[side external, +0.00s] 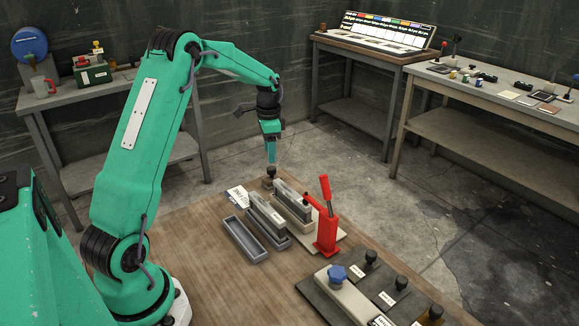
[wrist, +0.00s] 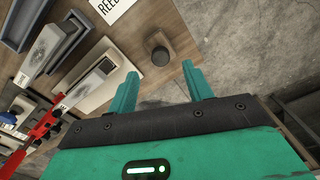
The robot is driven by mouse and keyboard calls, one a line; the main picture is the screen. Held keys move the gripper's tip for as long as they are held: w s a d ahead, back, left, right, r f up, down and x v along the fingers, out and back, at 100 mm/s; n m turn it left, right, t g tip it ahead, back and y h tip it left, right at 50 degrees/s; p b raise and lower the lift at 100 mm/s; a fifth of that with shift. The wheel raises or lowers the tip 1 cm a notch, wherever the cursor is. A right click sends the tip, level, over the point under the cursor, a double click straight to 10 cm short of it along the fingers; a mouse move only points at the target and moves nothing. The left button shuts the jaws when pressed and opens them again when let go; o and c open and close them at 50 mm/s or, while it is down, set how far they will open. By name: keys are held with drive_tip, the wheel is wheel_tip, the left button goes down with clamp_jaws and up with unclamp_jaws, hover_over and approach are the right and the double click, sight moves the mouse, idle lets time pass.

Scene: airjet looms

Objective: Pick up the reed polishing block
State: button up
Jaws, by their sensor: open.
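A small dark block with a round black knob, which looks like the reed polishing block (side external: 270,173), stands at the far edge of the wooden table. It also shows in the wrist view, where its knob (wrist: 159,55) lies just beyond my fingertips and roughly between them. My gripper (side external: 271,160) points down just above the knob. In the wrist view my gripper (wrist: 161,70) has its two green fingers spread, with nothing between them. Whether a finger touches the knob cannot be told.
Grey trays (side external: 245,240) with long grey blocks stand close by, beside a white card (side external: 236,195). A red lever press (side external: 326,228) stands to the right. A dark board (side external: 325,292) with knobbed pieces is nearer. The table's bare wood (side external: 200,265) is clear at front left.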

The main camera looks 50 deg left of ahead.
sight(271, 168)
drive_tip(key=shift+f, duration=1.05)
drive_tip(key=shift+f, duration=0.1)
drive_tip(key=shift+f, duration=2.45)
drive_tip(key=shift+c, duration=0.4)
drive_tip(key=shift+w, duration=0.1)
drive_tip(key=c, duration=1)
